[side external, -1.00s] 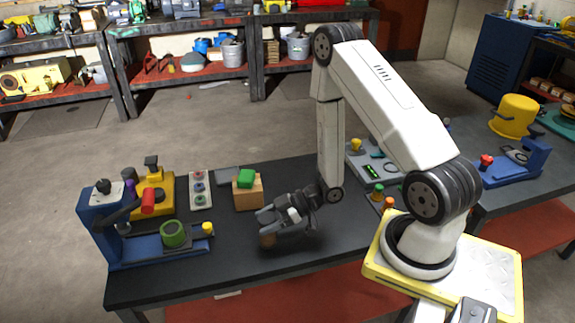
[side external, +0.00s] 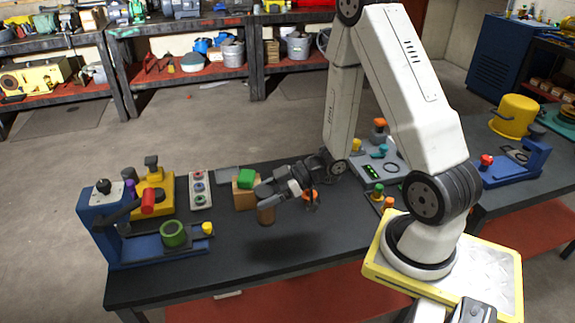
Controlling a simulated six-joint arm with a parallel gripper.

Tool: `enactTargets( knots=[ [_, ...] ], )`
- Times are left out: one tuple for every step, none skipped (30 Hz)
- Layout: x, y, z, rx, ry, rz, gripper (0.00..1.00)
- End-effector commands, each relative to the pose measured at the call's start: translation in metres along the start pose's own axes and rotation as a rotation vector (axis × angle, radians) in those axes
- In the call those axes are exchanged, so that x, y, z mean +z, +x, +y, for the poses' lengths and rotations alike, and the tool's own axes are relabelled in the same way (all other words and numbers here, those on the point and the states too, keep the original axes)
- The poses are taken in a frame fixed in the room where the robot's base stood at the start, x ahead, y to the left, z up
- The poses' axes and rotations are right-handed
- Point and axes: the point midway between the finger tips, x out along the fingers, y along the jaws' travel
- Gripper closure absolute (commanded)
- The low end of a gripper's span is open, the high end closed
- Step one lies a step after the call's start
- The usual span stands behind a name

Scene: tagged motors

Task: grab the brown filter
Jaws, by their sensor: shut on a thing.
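The brown filter (side external: 265,216) is a small brown cylinder, upright, at the fingertips of my gripper (side external: 264,194). My gripper is shut on it and reaches in from the right, pointing left. The filter hangs a little above the dark table, and a shadow lies below the arm to the right. Its upper end is partly hidden by the fingers.
A wooden box with a green block (side external: 246,178) stands close behind the filter. A blue press with a green ring (side external: 173,234) is at left, near a yellow device (side external: 153,198). An orange-topped piece (side external: 310,196) is beside my wrist. The table front (side external: 250,262) is clear.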

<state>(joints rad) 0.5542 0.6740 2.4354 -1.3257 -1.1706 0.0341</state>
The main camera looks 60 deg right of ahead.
Motion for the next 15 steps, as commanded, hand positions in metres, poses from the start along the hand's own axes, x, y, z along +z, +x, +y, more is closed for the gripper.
enactTargets(
  knots=[
    [-0.0028,-0.0012,0.0001,0.001,-0.001,0.000,0.93],
    [-0.0039,-0.0016,0.0000,0.001,-0.001,0.000,0.93],
    [-0.0051,-0.0021,-0.0001,0.001,-0.001,0.000,0.93],
    [-0.0059,-0.0025,0.0000,0.001,-0.001,0.000,0.93],
    [-0.0066,-0.0028,0.0000,0.001,-0.001,0.000,0.93],
    [-0.0073,-0.0031,0.0000,0.001,-0.001,0.000,0.93],
    [-0.0076,-0.0032,0.0000,0.001,-0.001,0.000,0.93],
    [-0.0078,-0.0033,-0.0001,0.001,-0.001,0.000,0.93],
    [-0.0080,-0.0034,-0.0001,0.001,0.000,0.000,0.93],
    [-0.0080,-0.0034,-0.0001,0.001,0.000,0.000,0.93],
    [-0.0080,-0.0034,-0.0001,0.000,0.000,0.000,0.93],
    [-0.0080,-0.0034,-0.0001,0.000,0.000,0.000,0.93],
    [-0.0080,-0.0034,-0.0001,0.000,0.000,0.000,0.93],
    [-0.0080,-0.0034,-0.0002,0.000,0.000,0.000,0.93],
    [-0.0079,-0.0034,-0.0002,0.000,0.000,0.000,0.93]
  ],
)
